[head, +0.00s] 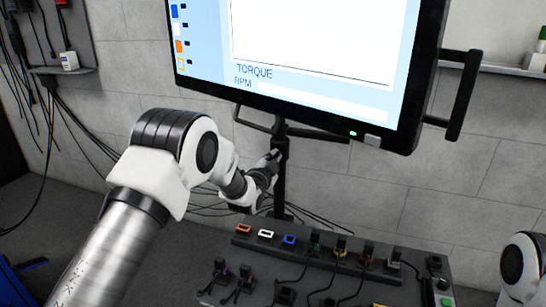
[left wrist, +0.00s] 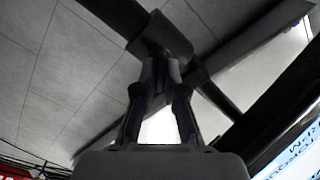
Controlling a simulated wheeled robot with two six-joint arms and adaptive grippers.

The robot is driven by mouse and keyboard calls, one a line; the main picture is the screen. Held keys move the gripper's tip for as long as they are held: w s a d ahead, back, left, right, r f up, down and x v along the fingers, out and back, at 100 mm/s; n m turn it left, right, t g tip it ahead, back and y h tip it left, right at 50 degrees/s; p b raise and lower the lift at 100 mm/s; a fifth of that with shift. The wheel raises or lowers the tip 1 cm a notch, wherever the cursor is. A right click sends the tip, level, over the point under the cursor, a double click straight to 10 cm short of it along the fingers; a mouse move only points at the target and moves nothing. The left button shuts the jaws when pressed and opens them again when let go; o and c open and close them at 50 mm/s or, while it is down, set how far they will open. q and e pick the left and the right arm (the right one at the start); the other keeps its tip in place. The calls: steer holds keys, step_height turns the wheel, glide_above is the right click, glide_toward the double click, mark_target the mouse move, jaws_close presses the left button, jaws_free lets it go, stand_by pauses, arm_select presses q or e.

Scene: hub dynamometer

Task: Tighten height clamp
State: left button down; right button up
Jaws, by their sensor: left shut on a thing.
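The monitor (head: 310,50) hangs on a dark upright post (head: 280,190). The height clamp (left wrist: 160,36) is a dark part on that post, seen beyond my fingertips in the left wrist view. In the head view it is small and mostly covered by my gripper. My left gripper (head: 274,158) reaches the post from the left, just under the monitor. Its fingers (left wrist: 161,68) come together at the clamp and are shut on it. The exact grip on the clamp's handle is too dark to make out. My right gripper is out of view.
A dark panel (head: 338,250) with several coloured connectors and cables stands below the post. A handle (head: 462,95) sticks out at the monitor's right side. Loose cables hang along the wall at left. A white part of my right arm shows at the lower right edge.

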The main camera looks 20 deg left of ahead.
arm_select(q)
steer(key=shift+w+r+m+p, duration=0.1)
steer(key=shift+r+m+p, duration=0.05)
steer(key=shift+m, duration=1.85)
steer(key=shift+r+m+p, duration=0.1)
steer(key=shift+m+p, duration=0.05)
steer(key=shift+m, duration=1.85)
steer(key=c, duration=1.3)
jaws_free()
steer(key=shift+o, duration=0.2)
steer(key=shift+w+d+f, duration=0.1)
steer(key=shift+f, duration=0.2)
steer(key=s, duration=1.2)
steer(key=shift+a, duration=0.2)
